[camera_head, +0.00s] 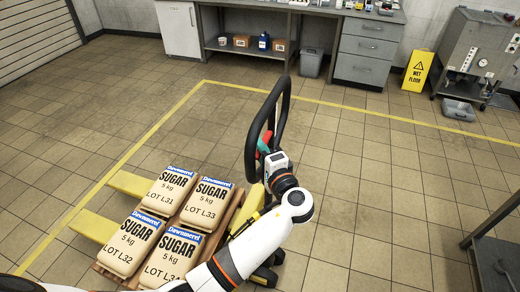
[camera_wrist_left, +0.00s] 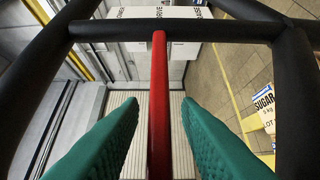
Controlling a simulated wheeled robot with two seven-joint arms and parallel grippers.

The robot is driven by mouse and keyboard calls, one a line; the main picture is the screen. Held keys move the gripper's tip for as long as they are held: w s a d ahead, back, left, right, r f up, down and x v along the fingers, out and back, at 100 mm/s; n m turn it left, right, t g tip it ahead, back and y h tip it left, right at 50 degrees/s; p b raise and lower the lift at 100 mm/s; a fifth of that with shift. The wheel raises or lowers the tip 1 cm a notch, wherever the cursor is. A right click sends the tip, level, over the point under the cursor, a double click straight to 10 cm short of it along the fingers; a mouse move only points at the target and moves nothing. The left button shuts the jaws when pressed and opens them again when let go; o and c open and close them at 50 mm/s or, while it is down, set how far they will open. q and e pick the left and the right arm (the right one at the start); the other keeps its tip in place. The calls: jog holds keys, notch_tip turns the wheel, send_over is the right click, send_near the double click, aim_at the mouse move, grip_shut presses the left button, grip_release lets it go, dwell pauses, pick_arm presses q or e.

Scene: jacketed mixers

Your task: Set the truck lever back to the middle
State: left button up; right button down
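The truck's black loop handle (camera_head: 250,150) stands up beside the loaded pallet in the head view. Its red lever (camera_wrist_left: 158,90) hangs inside the handle frame in the left wrist view; only a small red bit (camera_head: 267,137) shows in the head view. My left gripper (camera_head: 262,148) is at the handle. In the left wrist view, its green fingers (camera_wrist_left: 160,105) stand on either side of the lever, with a gap on both sides, so it is open around the lever and not gripping it. My right gripper is not in view.
Several sugar sacks (camera_head: 171,191) lie on a wooden pallet (camera_head: 238,207) over the truck's yellow forks (camera_head: 94,226). A yellow floor line (camera_head: 150,130) borders the area. A wet floor sign (camera_head: 418,71), a grey machine (camera_head: 478,50) and a bench (camera_head: 366,50) stand behind. A dark table (camera_head: 490,245) is at right.

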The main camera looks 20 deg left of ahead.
pick_arm(q)
jog(key=v, duration=1.2)
dwell(0.4)
jog(key=s+a+f+m+g+h+b, duration=0.1)
jog(key=s+f+g+h, duration=0.15)
jog(key=f, duration=0.95)
jog(key=s+a+f+m+g+h, duration=0.1)
jog(key=s+f+h, duration=0.15)
jog(key=f, duration=0.95)
jog(key=s+a+f+m+g+h+b, duration=0.1)
jog(key=s+f+g+h, duration=0.15)
jog(key=f, duration=1.05)
jog(key=s+a+f+n+g+h, duration=0.2)
jog(key=s+a+f, duration=0.1)
jog(key=s+f, duration=0.55)
jog(key=s+a+f+n+g+h, duration=0.1)
jog(key=s+a+f+n+g, duration=0.15)
jog(key=s+f, duration=0.6)
jog(key=s+a+f+n+g+h+b, duration=0.1)
jog(key=s+a+f+n, duration=0.1)
jog(key=s, duration=0.6)
jog(key=s+a+f+n, duration=0.3)
jog(key=s+a, duration=0.1)
jog(key=s, duration=0.5)
jog(key=shift+f+g+h+b, duration=0.3)
jog(key=shift+g+h+b, duration=0.05)
jog(key=shift+n, duration=0.25)
